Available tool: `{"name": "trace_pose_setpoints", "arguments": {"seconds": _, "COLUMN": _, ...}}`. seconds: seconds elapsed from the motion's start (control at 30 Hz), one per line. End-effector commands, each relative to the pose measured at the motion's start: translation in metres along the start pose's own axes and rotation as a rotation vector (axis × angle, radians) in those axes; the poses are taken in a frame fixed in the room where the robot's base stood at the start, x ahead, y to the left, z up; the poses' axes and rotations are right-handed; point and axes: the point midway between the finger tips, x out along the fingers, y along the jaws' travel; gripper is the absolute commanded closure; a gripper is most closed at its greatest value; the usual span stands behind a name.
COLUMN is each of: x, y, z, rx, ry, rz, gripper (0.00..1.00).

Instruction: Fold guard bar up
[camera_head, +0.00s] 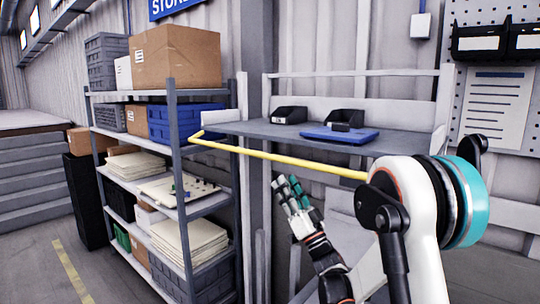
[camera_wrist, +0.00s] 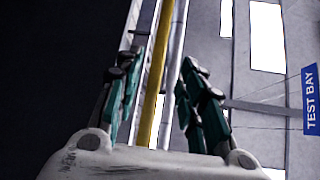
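The yellow guard bar (camera_head: 270,157) runs across the front of the grey workbench shelf (camera_head: 400,144), slanting slightly down to the right until my arm hides its right end. Its left end has a short bent piece. My gripper (camera_head: 286,181), with green-and-black fingers, is below the bar, pointing up. In the wrist view my gripper (camera_wrist: 162,60) has its two fingers apart, and the yellow bar (camera_wrist: 154,100) shows lengthwise between them in the picture. I see no finger contact with the bar. The exact gap to it cannot be told.
A blue tray (camera_head: 340,134) and black bins (camera_head: 290,115) sit on the bench shelf. A grey storage rack (camera_head: 173,130) with boxes stands to the left. A pegboard (camera_head: 500,100) is at right. Open floor (camera_head: 40,265) shows at lower left.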

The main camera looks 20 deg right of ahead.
Motion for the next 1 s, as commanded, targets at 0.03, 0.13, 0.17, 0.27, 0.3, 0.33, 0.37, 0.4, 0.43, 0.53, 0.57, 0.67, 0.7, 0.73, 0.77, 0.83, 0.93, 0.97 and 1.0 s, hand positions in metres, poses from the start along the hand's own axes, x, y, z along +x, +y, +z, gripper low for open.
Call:
{"name": "trace_pose_setpoints", "arguments": {"seconds": 0.03, "x": 0.011, "y": -0.001, "z": 0.0, "rx": 0.001, "ry": -0.001, "rz": -0.001, "gripper": 0.64}}
{"name": "trace_pose_setpoints", "arguments": {"seconds": 0.13, "x": 0.032, "y": -0.001, "z": -0.001, "rx": 0.001, "ry": 0.0, "rz": -0.001, "gripper": 0.64}}
{"name": "trace_pose_setpoints", "arguments": {"seconds": 0.17, "x": 0.037, "y": -0.001, "z": -0.001, "rx": 0.001, "ry": 0.0, "rz": -0.001, "gripper": 0.64}}
{"name": "trace_pose_setpoints", "arguments": {"seconds": 0.27, "x": 0.057, "y": -0.001, "z": -0.001, "rx": 0.002, "ry": 0.0, "rz": -0.001, "gripper": 0.64}}
{"name": "trace_pose_setpoints", "arguments": {"seconds": 0.3, "x": 0.065, "y": -0.001, "z": -0.001, "rx": 0.002, "ry": 0.0, "rz": 0.0, "gripper": 0.64}}
{"name": "trace_pose_setpoints", "arguments": {"seconds": 0.33, "x": 0.07, "y": 0.0, "z": -0.001, "rx": 0.001, "ry": 0.0, "rz": 0.0, "gripper": 0.64}}
{"name": "trace_pose_setpoints", "arguments": {"seconds": 0.37, "x": 0.075, "y": 0.0, "z": -0.001, "rx": 0.001, "ry": 0.0, "rz": 0.0, "gripper": 0.64}}
{"name": "trace_pose_setpoints", "arguments": {"seconds": 0.4, "x": 0.082, "y": 0.0, "z": -0.001, "rx": 0.0, "ry": -0.001, "rz": 0.001, "gripper": 0.64}}
{"name": "trace_pose_setpoints", "arguments": {"seconds": 0.43, "x": 0.086, "y": -0.001, "z": -0.001, "rx": 0.0, "ry": -0.001, "rz": 0.001, "gripper": 0.64}}
{"name": "trace_pose_setpoints", "arguments": {"seconds": 0.53, "x": 0.098, "y": 0.0, "z": 0.0, "rx": 0.0, "ry": -0.001, "rz": 0.001, "gripper": 0.64}}
{"name": "trace_pose_setpoints", "arguments": {"seconds": 0.57, "x": 0.101, "y": 0.0, "z": 0.0, "rx": 0.0, "ry": -0.001, "rz": 0.001, "gripper": 0.64}}
{"name": "trace_pose_setpoints", "arguments": {"seconds": 0.67, "x": 0.107, "y": 0.0, "z": 0.0, "rx": 0.001, "ry": 0.0, "rz": 0.001, "gripper": 0.64}}
{"name": "trace_pose_setpoints", "arguments": {"seconds": 0.7, "x": 0.109, "y": 0.0, "z": -0.001, "rx": 0.0, "ry": 0.0, "rz": 0.001, "gripper": 0.64}}
{"name": "trace_pose_setpoints", "arguments": {"seconds": 0.73, "x": 0.11, "y": 0.0, "z": -0.001, "rx": 0.0, "ry": 0.0, "rz": 0.001, "gripper": 0.64}}
{"name": "trace_pose_setpoints", "arguments": {"seconds": 0.77, "x": 0.11, "y": 0.0, "z": -0.001, "rx": 0.0, "ry": 0.0, "rz": 0.001, "gripper": 0.64}}
{"name": "trace_pose_setpoints", "arguments": {"seconds": 0.83, "x": 0.111, "y": 0.0, "z": -0.001, "rx": 0.0, "ry": 0.0, "rz": 0.001, "gripper": 0.64}}
{"name": "trace_pose_setpoints", "arguments": {"seconds": 0.93, "x": 0.111, "y": 0.0, "z": 0.0, "rx": 0.0, "ry": 0.0, "rz": 0.001, "gripper": 0.64}}
{"name": "trace_pose_setpoints", "arguments": {"seconds": 0.97, "x": 0.111, "y": 0.0, "z": 0.0, "rx": 0.0, "ry": 0.0, "rz": 0.001, "gripper": 0.64}}
{"name": "trace_pose_setpoints", "arguments": {"seconds": 1.0, "x": 0.111, "y": 0.0, "z": 0.0, "rx": 0.0, "ry": 0.0, "rz": 0.001, "gripper": 0.64}}
